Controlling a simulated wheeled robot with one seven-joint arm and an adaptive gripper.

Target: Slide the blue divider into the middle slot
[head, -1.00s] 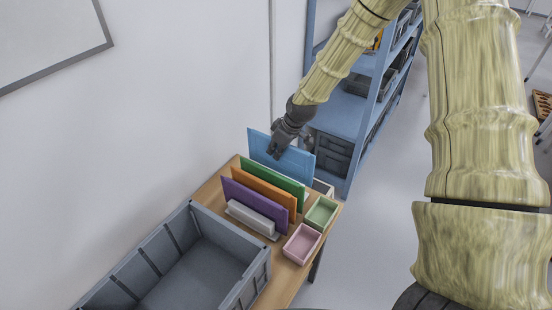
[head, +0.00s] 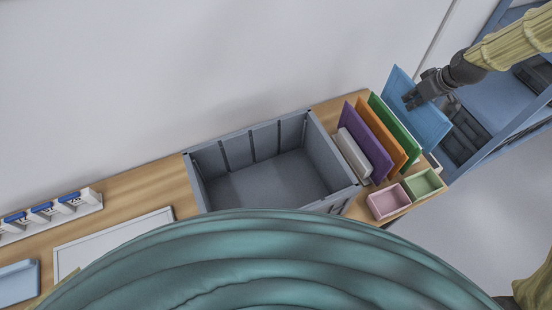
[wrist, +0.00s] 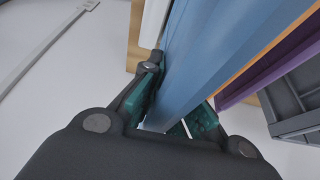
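The blue divider (head: 414,108) stands upright at the right end of the bench, behind the green divider. My gripper (head: 420,97) is at its upper part, one finger in front and the other partly hidden behind. In the wrist view the blue divider (wrist: 205,55) runs between the two teal finger pads (wrist: 172,108). The left pad is close against it; a pale sliver shows near the right pad, so I cannot tell whether the grip is closed. The grey crate (head: 232,132) is empty, with dark upright slots in its back wall. Its near side is partly hidden.
Green (head: 390,120), orange (head: 378,130) and purple (head: 362,140) dividers stand between the blue one and the crate, beside a pale holder (head: 352,152). A pink tray (head: 388,201) and a green tray (head: 423,183) lie in front. A blue shelf (head: 497,98) is beyond.

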